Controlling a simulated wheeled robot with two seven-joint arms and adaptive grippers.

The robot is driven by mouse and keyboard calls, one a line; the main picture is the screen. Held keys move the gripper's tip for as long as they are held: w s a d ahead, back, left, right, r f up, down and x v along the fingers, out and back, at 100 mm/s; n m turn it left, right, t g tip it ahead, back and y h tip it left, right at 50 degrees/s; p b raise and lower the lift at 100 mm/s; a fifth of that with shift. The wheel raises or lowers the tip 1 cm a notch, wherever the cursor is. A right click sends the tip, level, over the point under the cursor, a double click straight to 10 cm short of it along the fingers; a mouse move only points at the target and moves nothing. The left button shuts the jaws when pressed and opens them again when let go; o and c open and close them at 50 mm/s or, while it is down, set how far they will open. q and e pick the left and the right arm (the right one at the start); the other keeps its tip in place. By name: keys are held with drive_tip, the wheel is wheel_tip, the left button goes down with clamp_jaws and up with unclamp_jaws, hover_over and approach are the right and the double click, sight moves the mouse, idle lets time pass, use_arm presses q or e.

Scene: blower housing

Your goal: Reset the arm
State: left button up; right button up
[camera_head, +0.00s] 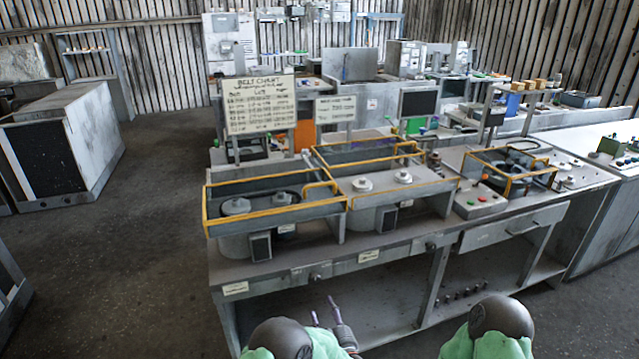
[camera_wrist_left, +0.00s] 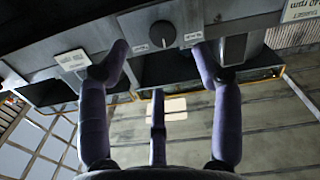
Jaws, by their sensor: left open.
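My left gripper (camera_head: 323,311) shows at the lower middle of the head view, in front of the workbench (camera_head: 300,268). In the left wrist view its purple fingers (camera_wrist_left: 157,62) are spread apart with nothing between them. Beyond the fingertips is the bench's front edge, with a round dark knob (camera_wrist_left: 162,34) and small labels. I cannot tell whether a fingertip touches the edge. My right gripper is not in view; only part of my right arm shows at the bottom.
Yellow-railed blower housings (camera_head: 275,215) stand on the bench, with a belt chart sign (camera_head: 260,104) behind. A drawer (camera_head: 512,228) is at the bench's right. A grey cabinet (camera_head: 95,140) stands at the far left. The floor (camera_head: 130,260) left of the bench is clear.

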use_arm(q)
drive_tip(key=s+a+f+m+g+h, duration=0.1)
drive_tip(key=s+a+f+g+h, duration=0.3)
drive_tip(key=f, duration=0.5)
drive_tip(key=s+a+f+m+g+h, duration=0.2)
drive_tip(key=s+a+f+g, duration=0.3)
drive_tip(key=f, duration=0.3)
drive_tip(key=s+a+f+g+h, duration=0.1)
drive_tip(key=s+a+f+g, duration=0.1)
drive_tip(key=s, duration=1)
drive_tip(key=s+a+f+g+h, duration=0.2)
drive_tip(key=s+g, duration=0.3)
drive_tip(key=s, duration=0.8)
drive_tip(key=shift+s+m, duration=0.25)
drive_tip(key=shift+m, duration=0.05)
